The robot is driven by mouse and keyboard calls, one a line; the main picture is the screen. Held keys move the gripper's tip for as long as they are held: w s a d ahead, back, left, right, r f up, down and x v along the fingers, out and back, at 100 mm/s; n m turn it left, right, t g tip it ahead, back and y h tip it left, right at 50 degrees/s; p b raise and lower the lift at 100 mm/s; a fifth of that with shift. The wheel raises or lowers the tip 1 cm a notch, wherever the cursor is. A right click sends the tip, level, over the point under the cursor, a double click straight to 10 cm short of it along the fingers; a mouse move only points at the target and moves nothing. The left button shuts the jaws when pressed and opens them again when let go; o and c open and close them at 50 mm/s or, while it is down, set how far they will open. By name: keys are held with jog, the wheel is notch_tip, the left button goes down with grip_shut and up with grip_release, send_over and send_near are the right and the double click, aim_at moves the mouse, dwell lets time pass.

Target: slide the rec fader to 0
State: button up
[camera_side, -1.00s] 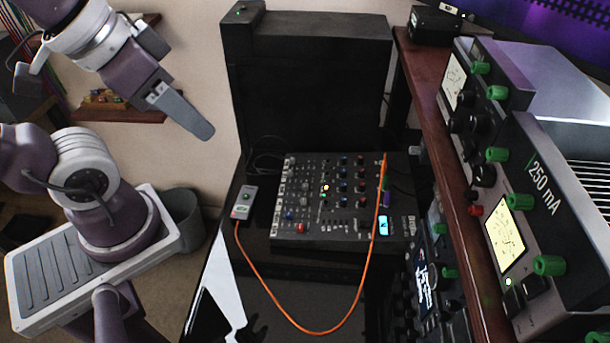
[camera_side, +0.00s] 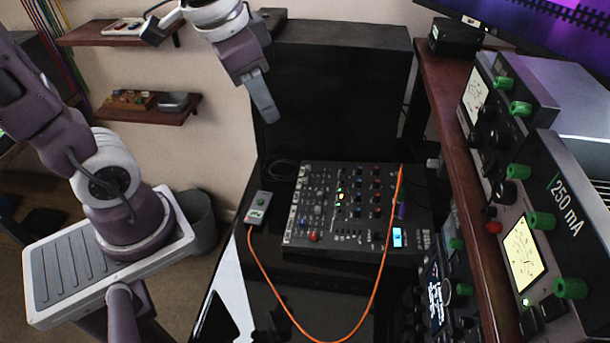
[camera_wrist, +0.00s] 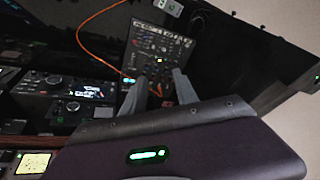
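The black mixer (camera_side: 330,238) lies flat on the desk, covered with small knobs, buttons and a lit blue display (camera_side: 397,237). It also shows in the wrist view (camera_wrist: 145,50), beyond my fingers. The rec fader is too small to make out in either view; no label is readable. My gripper (camera_side: 268,115) hangs above and to the left of the mixer in the side view, apart from it. In the wrist view, my gripper (camera_wrist: 159,76) has its two grey fingers spread with nothing between them. The fingers hide part of the mixer's near edge.
An orange cable (camera_side: 348,326) loops from a small grey device (camera_side: 257,208) left of the mixer and crosses the mixer's right part. A tall black panel (camera_side: 335,90) stands behind. A wooden shelf (camera_side: 455,130) with green-knobbed equipment (camera_side: 545,205) rises at right. Air above the mixer is clear.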

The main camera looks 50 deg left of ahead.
jog(key=w+a+f+m+g, duration=0.2)
jog(key=w+a+f+m, duration=0.15)
jog(key=w+f, duration=0.5)
jog(key=m+g, duration=0.2)
jog(key=m, duration=0.1)
send_over(305, 179)
jog(key=shift+h, duration=0.3)
notch_tip(305, 179, down, 16)
jog(key=shift+f, duration=0.1)
notch_tip(305, 179, down, 8)
jog(key=shift+r, duration=0.1)
grip_shut()
jog(key=shift+w, duration=0.1)
